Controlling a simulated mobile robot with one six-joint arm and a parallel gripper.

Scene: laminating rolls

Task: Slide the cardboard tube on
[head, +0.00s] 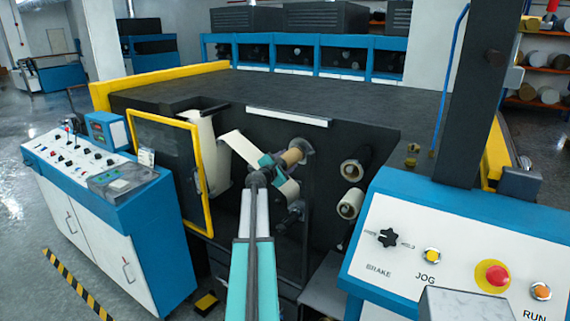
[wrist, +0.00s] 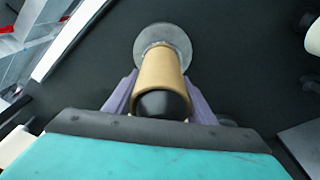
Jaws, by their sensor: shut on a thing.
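The tan cardboard tube (head: 292,157) is at the front of the dark machine, and it also shows in the wrist view (wrist: 161,73). Its far end is at a round grey flange (wrist: 165,41), with no clear gap between them. The flange shows in the head view too (head: 304,147). My gripper (wrist: 160,97) has a lavender finger on each side of the tube and is shut on it. The tube's near opening faces the wrist camera. Something dark and rounded fills it; I cannot tell clearly whether this is a shaft end or shadow.
A white roll (head: 202,150) stands behind the open yellow-framed door (head: 197,175) to the left. Two rollers (head: 350,203) stick out to the right. A control console (head: 455,255) is at front right, and a control cabinet (head: 105,190) is at left.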

